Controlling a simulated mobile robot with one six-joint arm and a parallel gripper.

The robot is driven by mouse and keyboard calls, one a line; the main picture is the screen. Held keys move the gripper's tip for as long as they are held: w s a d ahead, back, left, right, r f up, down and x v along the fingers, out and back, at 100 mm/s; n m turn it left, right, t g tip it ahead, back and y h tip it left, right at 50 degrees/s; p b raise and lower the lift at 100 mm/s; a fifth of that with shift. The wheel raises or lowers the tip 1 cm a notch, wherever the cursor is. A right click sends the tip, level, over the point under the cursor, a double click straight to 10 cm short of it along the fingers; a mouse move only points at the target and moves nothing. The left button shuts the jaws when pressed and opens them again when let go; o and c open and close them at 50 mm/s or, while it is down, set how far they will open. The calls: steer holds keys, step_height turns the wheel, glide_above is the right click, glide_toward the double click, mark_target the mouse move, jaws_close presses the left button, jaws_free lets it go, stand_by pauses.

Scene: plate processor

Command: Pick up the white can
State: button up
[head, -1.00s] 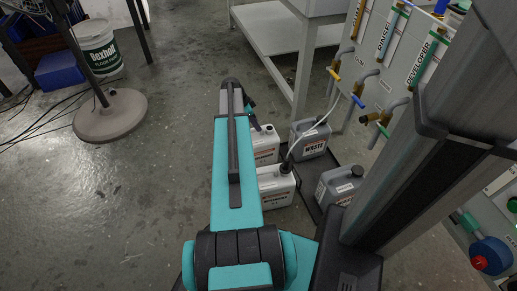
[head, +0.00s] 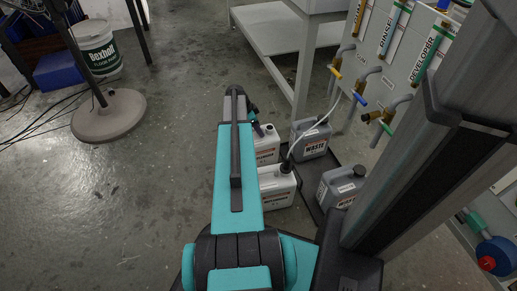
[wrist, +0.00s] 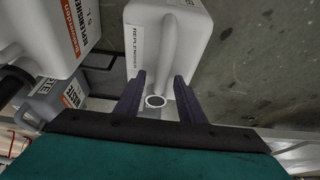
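Two white cans stand on the floor in the head view, a farther one (head: 267,155) and a nearer one (head: 277,188) with a pale hose. Both are partly covered by my arm. In the wrist view, a white can (wrist: 148,55) with a moulded handle is straight ahead of my gripper (wrist: 157,85). The two dark fingers are apart, one on each side of the lower end of the handle. A pale ring shows between them. I cannot tell whether the fingers touch the can.
A second white can (wrist: 45,35) and a grey waste can (wrist: 50,100) are close on the left in the wrist view. The head view shows grey cans (head: 310,145) (head: 341,186), a white table (head: 275,35), a valve panel (head: 395,60) and a round stand base (head: 108,117).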

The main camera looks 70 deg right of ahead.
jaws_close()
stand_by(1.4)
